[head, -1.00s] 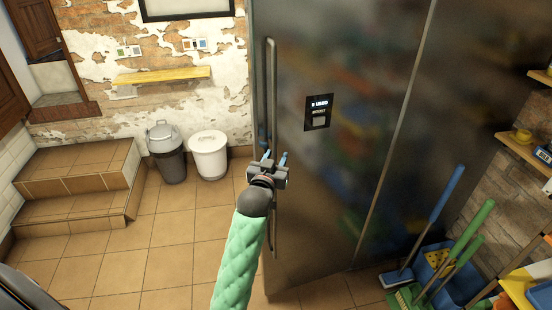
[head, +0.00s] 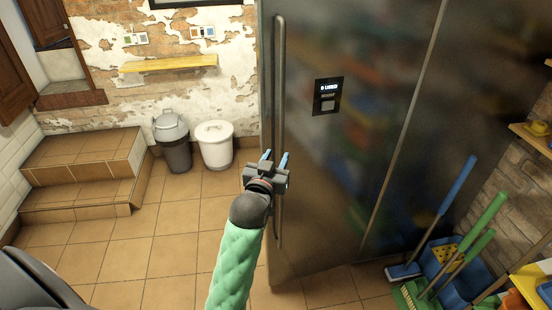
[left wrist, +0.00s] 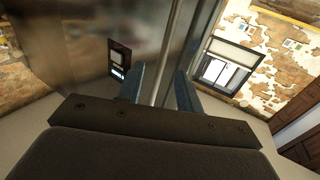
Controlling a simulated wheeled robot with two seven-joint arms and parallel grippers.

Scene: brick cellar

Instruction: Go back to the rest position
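My left gripper (head: 275,157) is in front of the tall steel fridge (head: 350,170), at its long vertical handle (head: 279,80). Its two blue fingers are spread apart. In the left wrist view the fingers (left wrist: 160,86) show on either side of the handle (left wrist: 170,50), with a gap to it. I cannot tell how deep the handle lies between them. The fridge door looks shut. My right gripper is not in view.
A grey bin (head: 173,145) and a white bin (head: 214,146) stand by the back wall, beside tiled steps (head: 85,165). Brooms and a blue bucket (head: 470,285) are at the lower right. The tiled floor (head: 165,245) at the left is clear.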

